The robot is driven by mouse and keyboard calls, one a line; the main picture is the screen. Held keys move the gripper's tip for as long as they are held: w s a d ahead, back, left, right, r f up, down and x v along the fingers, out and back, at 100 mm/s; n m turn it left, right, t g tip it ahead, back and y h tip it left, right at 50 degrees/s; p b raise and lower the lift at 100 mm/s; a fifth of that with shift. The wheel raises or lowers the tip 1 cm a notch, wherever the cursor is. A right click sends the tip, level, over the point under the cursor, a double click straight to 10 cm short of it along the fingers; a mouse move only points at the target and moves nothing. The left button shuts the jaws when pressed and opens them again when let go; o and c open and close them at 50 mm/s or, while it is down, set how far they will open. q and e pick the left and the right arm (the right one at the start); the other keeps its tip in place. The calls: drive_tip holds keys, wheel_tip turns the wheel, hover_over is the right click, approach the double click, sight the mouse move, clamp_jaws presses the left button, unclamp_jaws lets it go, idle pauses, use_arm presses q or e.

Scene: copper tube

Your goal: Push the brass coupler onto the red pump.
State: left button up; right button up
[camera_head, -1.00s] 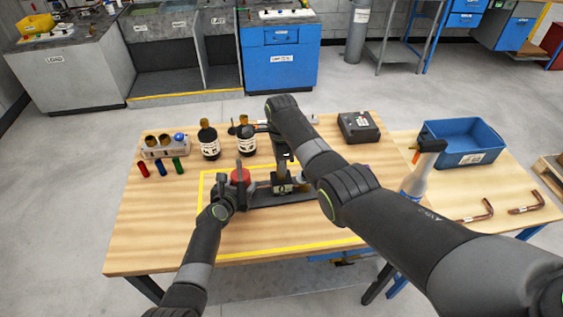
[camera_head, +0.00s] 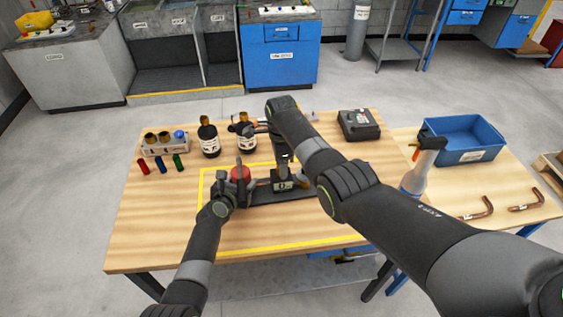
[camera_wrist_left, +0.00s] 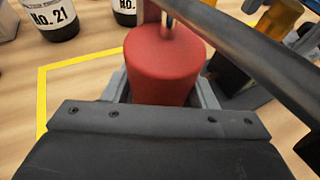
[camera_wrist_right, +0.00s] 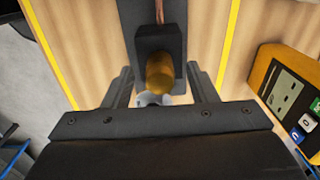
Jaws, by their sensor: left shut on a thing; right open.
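The red pump (camera_head: 240,173) is a red cylinder held upright in my left gripper (camera_head: 238,184). It fills the space between the left jaws in the left wrist view (camera_wrist_left: 165,68). The brass coupler (camera_wrist_right: 160,73) is a short brass cylinder at a black block in the right wrist view. My right gripper (camera_wrist_right: 157,84) is open, with one finger on either side just short of the coupler. A pale round part (camera_wrist_right: 152,99) lies between these fingers. A thin copper tube (camera_wrist_right: 159,10) runs beyond the block. In the head view my right arm partly hides the coupler's area.
A dark base plate (camera_head: 265,196) lies inside a yellow taped outline. Two dark bottles (camera_head: 208,139) and a rack (camera_head: 164,145) stand behind. A black box (camera_head: 358,125) is at the back right. A spray bottle (camera_head: 424,168) and blue bin (camera_head: 463,142) stand farther right. The front table is clear.

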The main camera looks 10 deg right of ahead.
wheel_tip(320, 180, up, 12)
idle(0.6)
use_arm(q)
drive_tip(key=o, duration=1.5)
drive_tip(key=shift+c, duration=0.2)
drive_tip(key=shift+s+a, duration=0.1)
drive_tip(key=shift+s+a+r, duration=0.1)
drive_tip(key=shift+s+r, duration=0.1)
drive_tip(key=p+v, duration=0.2)
drive_tip(key=v, duration=0.5)
drive_tip(key=shift+s+p, duration=0.15)
drive_tip(key=shift+p, duration=0.25)
drive_tip(key=v, duration=0.9)
drive_tip(key=shift+s, duration=0.2)
use_arm(e)
wheel_tip(320, 180, up, 3)
drive_tip(key=shift+f, duration=0.15)
